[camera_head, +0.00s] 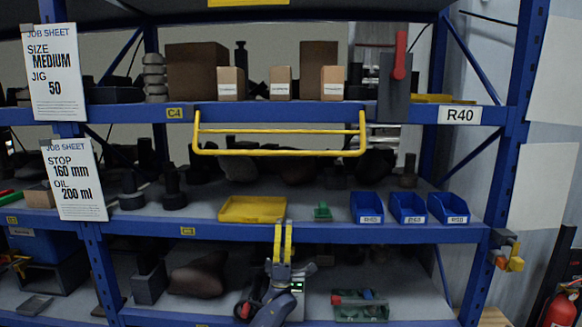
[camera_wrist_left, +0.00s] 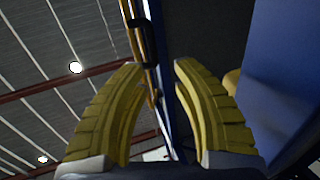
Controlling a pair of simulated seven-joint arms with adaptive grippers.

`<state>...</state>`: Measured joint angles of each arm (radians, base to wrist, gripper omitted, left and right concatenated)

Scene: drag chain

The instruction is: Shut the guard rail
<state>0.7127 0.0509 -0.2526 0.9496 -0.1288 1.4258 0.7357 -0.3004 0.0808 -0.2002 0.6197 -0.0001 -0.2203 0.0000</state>
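The yellow guard rail (camera_head: 280,152) hangs across the front of the upper shelf, its two bars below the blue beam and its side arms reaching up to it. My right gripper is not in view.
A red-handled lever (camera_head: 400,58) stands at the rail's right. Brown boxes (camera_head: 198,70) sit on the upper shelf. A yellow tray (camera_head: 252,208) and blue bins (camera_head: 367,207) sit on the shelf below. The space in front of the rail looks clear.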

